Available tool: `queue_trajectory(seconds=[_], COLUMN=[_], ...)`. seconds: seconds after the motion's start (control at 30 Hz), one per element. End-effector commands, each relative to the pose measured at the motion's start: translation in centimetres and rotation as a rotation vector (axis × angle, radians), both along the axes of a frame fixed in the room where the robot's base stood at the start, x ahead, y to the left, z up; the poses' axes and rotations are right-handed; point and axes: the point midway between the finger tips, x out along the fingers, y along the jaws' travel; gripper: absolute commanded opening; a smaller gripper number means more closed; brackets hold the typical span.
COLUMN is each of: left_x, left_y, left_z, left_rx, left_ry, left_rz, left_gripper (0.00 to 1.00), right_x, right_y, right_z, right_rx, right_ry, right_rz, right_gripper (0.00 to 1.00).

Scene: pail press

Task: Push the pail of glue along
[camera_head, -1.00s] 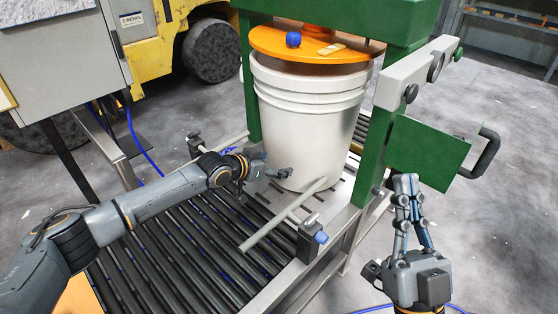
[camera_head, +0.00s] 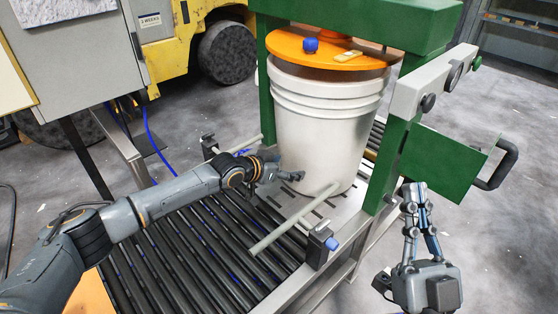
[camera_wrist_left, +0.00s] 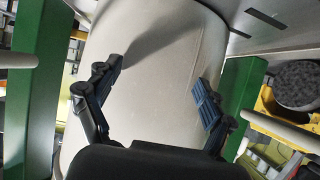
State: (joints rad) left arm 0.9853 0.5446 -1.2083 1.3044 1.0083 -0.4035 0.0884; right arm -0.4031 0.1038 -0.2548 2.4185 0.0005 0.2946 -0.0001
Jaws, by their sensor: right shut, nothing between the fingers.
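The white pail (camera_head: 325,135) stands upright on the plate of the green press, under an orange round plate (camera_head: 330,50). My left gripper (camera_head: 298,177) is low at the pail's near left side. In the left wrist view the pail (camera_wrist_left: 155,50) fills the middle, and the two fingers of my left gripper (camera_wrist_left: 160,78) are spread apart in front of its wall. Whether they touch it I cannot tell. My right gripper (camera_head: 413,192) is shut and empty, held up to the right of the press.
A roller conveyor (camera_head: 190,260) leads to the press plate (camera_head: 300,205). Grey guide bars (camera_head: 280,232) flank the pail's near side. The green press frame (camera_head: 390,160) stands close on the right. A grey cabinet (camera_head: 75,60) and a yellow vehicle (camera_head: 175,50) are at the left.

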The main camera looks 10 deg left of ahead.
Motion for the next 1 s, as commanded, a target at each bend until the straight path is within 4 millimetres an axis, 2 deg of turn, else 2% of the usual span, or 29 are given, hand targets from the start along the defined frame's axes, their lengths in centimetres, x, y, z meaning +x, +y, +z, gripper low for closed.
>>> queue_trajectory(seconds=[0.5,1.0], left_x=[-0.7,-1.3], left_y=[0.5,0.9], left_z=[1.0,1.7], left_rx=[-0.001,0.000], left_ry=[0.000,0.000], left_rz=[-0.001,-0.001], left_gripper=[0.80,0.80], right_x=[3.3,4.2], right_y=[0.1,-0.5], right_z=[-5.3,-11.3], right_rx=[-0.100,-0.188], right_ry=[0.351,0.681], right_rz=[-0.019,-0.037], right_gripper=[0.00,0.00])
